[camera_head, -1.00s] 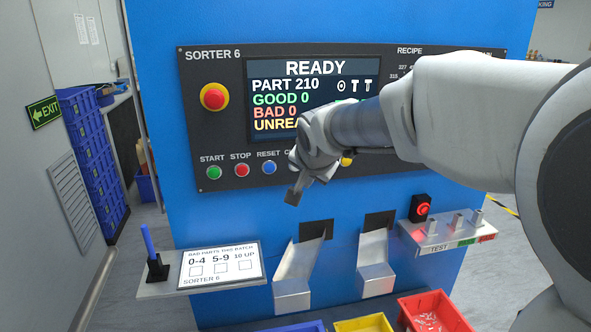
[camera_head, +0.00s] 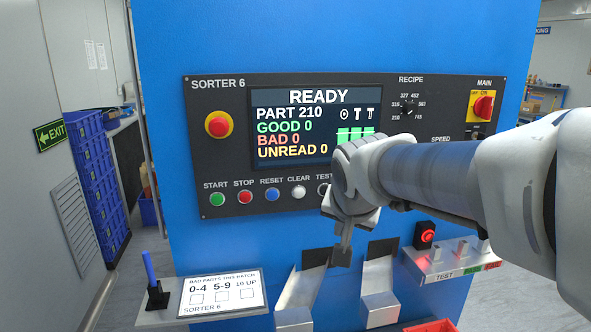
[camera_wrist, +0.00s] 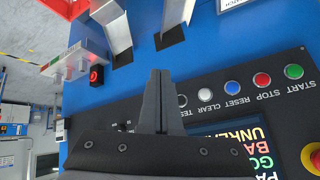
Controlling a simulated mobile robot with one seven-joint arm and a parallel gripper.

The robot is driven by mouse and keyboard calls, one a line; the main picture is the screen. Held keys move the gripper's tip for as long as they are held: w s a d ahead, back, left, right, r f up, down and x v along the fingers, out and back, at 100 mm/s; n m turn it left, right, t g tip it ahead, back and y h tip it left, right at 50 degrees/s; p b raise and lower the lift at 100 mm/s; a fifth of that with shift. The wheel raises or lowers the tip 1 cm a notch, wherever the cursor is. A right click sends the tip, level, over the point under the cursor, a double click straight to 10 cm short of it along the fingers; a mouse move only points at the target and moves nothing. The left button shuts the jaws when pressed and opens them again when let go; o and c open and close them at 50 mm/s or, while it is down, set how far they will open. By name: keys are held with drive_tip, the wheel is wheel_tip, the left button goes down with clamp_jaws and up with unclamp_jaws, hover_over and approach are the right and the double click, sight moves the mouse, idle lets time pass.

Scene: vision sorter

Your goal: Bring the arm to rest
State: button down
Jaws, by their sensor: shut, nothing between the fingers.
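My gripper (camera_head: 341,256) is in front of the blue sorter (camera_head: 330,40), below the row of buttons and just above the two metal chutes. Its fingers are together and hold nothing. In the wrist view the shut fingers (camera_wrist: 158,78) point toward the openings above the chutes, with the panel buttons beside them. My arm comes in from the right and covers the lower right of the control panel (camera_head: 300,195). The screen (camera_head: 300,97) reads READY, PART 210, GOOD 0, BAD 0, UNREAD 0.
A shelf with a batch card (camera_head: 222,293) and a blue pen in a black holder (camera_head: 157,294) is at lower left. A shelf marked TEST (camera_head: 450,268) with a red-lit button (camera_head: 428,236) is at right. Blue crates (camera_head: 93,185) stand at far left.

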drive_tip(key=s+d+f+n+g, duration=0.1)
drive_tip(key=s+d+f+n, duration=0.1)
drive_tip(key=s, duration=0.8)
drive_tip(key=s+d+f+n+g, duration=0.1)
drive_tip(key=s+d+f+n, duration=0.1)
drive_tip(key=s, duration=0.8)
drive_tip(key=shift+s+d+f, duration=0.35)
drive_tip(key=shift+d+f, duration=0.3)
drive_tip(key=shift+d, duration=0.15)
